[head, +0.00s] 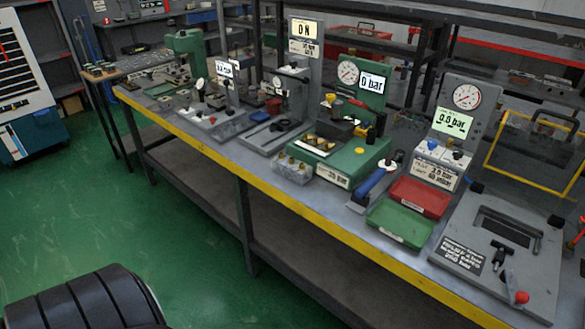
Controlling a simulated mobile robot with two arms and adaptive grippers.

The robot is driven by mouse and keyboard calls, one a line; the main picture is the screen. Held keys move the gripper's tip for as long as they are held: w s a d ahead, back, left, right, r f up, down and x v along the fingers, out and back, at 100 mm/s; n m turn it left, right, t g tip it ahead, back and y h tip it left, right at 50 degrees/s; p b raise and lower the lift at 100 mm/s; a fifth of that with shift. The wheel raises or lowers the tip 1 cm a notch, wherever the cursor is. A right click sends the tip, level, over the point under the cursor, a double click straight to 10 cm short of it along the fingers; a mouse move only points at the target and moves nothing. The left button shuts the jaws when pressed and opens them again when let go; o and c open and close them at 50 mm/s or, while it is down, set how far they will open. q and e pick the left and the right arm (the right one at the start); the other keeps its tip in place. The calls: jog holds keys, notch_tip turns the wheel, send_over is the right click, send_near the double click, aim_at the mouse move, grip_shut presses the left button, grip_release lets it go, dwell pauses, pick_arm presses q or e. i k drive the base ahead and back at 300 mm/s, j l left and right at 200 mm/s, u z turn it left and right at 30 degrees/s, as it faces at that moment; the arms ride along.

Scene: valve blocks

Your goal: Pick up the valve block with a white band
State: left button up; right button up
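I cannot make out a valve block with a white band for certain. Small brass-and-dark pieces sit in a tray (322,145) on the green pressure test stand (345,165), in the middle of the bench. A small grey block holder (297,171) with several pieces on top stands in front of that stand, near the bench's yellow front edge. The pieces are too small to tell any band. Neither of my grippers is in view.
The long workbench (262,186) is crowded. A red tray (418,196) and a green tray (400,222) lie right of the green stand. A grey plate fixture (500,245) is at the right end. A white cabinet (22,75) stands left. The green floor (130,215) in front is clear.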

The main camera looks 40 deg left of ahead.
aim_at(295, 170)
jog(key=u, duration=1.3)
